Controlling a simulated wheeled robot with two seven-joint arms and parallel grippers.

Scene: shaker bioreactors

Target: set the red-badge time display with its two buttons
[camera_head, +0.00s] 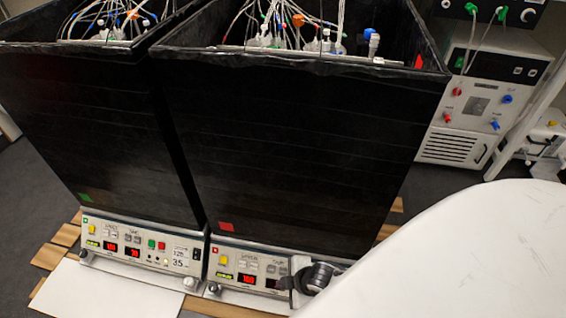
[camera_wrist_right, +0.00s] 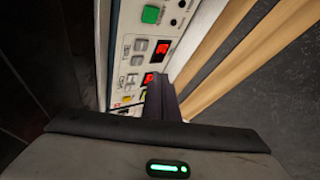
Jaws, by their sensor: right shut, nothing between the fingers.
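The red-badge control panel (camera_head: 232,263) is the right one of two, under a black box with a red square (camera_head: 226,226). Its time display (camera_head: 272,284) glows red and is partly covered by my right gripper; its digits are unreadable. The two small grey time buttons (camera_head: 276,269) sit just above it. In the right wrist view the time display (camera_wrist_right: 160,50) and its button pair (camera_wrist_right: 139,52) show at a slant. My right gripper (camera_head: 287,284) is shut and empty, close in front of the panel; contact cannot be told. My left gripper is out of view.
The similar green-badge panel (camera_head: 140,247) stands to the left. The red panel's speed display (camera_head: 247,280) and yellow button (camera_head: 223,260) are left of the time display. A green button (camera_wrist_right: 151,14) lies beyond it. Tubes fill the box tops; a white cabinet (camera_head: 470,105) stands behind right.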

